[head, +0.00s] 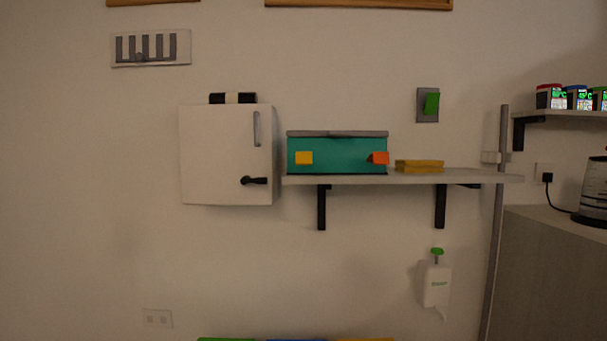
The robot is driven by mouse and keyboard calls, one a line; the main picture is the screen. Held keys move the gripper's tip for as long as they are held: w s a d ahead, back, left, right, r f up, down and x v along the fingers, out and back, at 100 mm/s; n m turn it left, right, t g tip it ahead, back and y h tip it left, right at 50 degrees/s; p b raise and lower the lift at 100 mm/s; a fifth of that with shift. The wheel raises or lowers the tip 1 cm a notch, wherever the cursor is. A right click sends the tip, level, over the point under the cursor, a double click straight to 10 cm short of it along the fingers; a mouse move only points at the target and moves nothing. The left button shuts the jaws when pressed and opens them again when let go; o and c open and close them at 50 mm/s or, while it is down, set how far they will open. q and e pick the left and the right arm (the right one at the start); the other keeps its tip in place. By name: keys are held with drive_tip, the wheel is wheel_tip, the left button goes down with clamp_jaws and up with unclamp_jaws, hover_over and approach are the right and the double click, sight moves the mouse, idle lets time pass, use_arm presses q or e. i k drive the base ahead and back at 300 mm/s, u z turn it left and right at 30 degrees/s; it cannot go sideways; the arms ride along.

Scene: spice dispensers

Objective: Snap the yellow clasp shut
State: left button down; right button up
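A teal box (337,150) with a grey lid (310,134) sits on a wall shelf near the middle of the head view. The yellow clasp (304,158) is on the left part of the box's front, and looks like a flat square. An orange clasp (380,158) is on the right part of the front and looks turned at an angle. I cannot tell from here whether either clasp is latched. Neither of my grippers shows in this view.
The shelf (470,177) also holds a yellow block (419,166). A white cabinet (225,155) with a black handle hangs just left of the box. A grey pole (499,200) stands at the shelf's right end. A soap dispenser (436,284) hangs below.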

sight(302, 158)
drive_tip(key=u, duration=0.05)
drive_tip(key=k, duration=0.5)
drive_tip(key=u, duration=1.75)
drive_tip(key=i, duration=1.15)
drive_tip(key=z, duration=2.4)
